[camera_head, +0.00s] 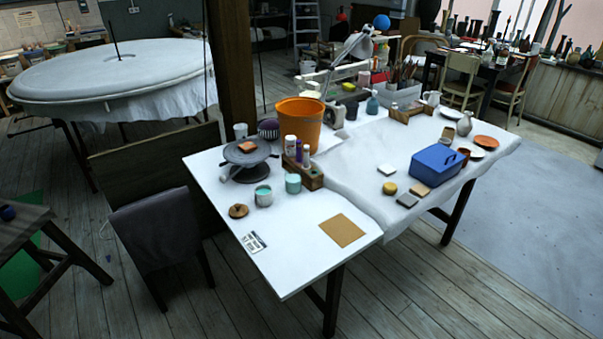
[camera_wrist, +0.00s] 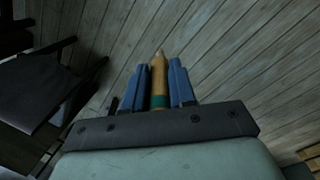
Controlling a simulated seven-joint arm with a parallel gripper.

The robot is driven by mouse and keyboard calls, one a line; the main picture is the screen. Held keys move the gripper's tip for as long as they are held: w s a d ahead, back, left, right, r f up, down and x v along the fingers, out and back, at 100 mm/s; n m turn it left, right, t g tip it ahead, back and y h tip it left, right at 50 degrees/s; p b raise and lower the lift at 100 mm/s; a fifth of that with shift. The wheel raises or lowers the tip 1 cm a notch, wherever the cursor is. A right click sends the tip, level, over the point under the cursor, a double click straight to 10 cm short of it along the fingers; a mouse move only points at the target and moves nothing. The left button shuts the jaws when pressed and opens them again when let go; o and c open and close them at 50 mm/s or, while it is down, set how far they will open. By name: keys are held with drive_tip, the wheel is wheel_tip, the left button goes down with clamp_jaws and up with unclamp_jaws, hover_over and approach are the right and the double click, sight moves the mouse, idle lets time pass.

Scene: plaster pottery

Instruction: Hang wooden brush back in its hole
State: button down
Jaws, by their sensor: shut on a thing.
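My gripper (camera_wrist: 160,88) shows only in the wrist view, with its two blue fingers shut on a wooden brush (camera_wrist: 158,70). The brush has a tan handle that narrows to a tip, with a green band lower down between the fingers. It points away from the wrist camera, above the plank floor. Its bristles are not clear to see. In the head view, a small wooden holder (camera_head: 313,182) with bottles stands on the white table (camera_head: 300,225). A low wooden rack (camera_head: 402,114) stands farther back. I cannot make out which holds the brush's hole.
An orange bucket (camera_head: 300,122), a grey turntable (camera_head: 247,152), teal cups and a blue box (camera_head: 437,166) stand on the table. The table's front corner is mostly clear around a tan square (camera_head: 342,230). A dark chair (camera_head: 160,230) stands at the left.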

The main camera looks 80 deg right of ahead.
idle(0.6)
drive_tip(key=s+d+r+m, duration=0.1)
drive_tip(key=s+d+m, duration=0.3)
drive_tip(key=d, duration=1)
drive_tip(key=s+d+r+m+y, duration=0.15)
drive_tip(key=s+d, duration=0.35)
drive_tip(key=d, duration=1)
drive_tip(key=s+d+r+m, duration=0.1)
drive_tip(key=s+d+m, duration=0.35)
drive_tip(key=d, duration=0.95)
drive_tip(key=s+d+r+m, duration=0.2)
drive_tip(key=s+d+r, duration=0.1)
drive_tip(key=s+d, duration=0.95)
drive_tip(key=s+d+r+m, duration=0.1)
drive_tip(key=s+d+r, duration=0.3)
drive_tip(key=s+d, duration=0.9)
drive_tip(key=s+d+r+m, duration=0.2)
drive_tip(key=s+d+r, duration=0.1)
drive_tip(key=s+d, duration=1)
drive_tip(key=d+n, duration=0.1)
drive_tip(key=n, duration=0.4)
drive_tip(key=d+r+n, duration=0.1)
drive_tip(key=d+n, duration=0.1)
drive_tip(key=n, duration=0.3)
drive_tip(key=d+r+n+t+h, duration=0.1)
drive_tip(key=n, duration=0.4)
drive_tip(key=shift+s+d+r, duration=0.15)
drive_tip(key=shift+s+d, duration=0.1)
drive_tip(key=shift+f, duration=0.2)
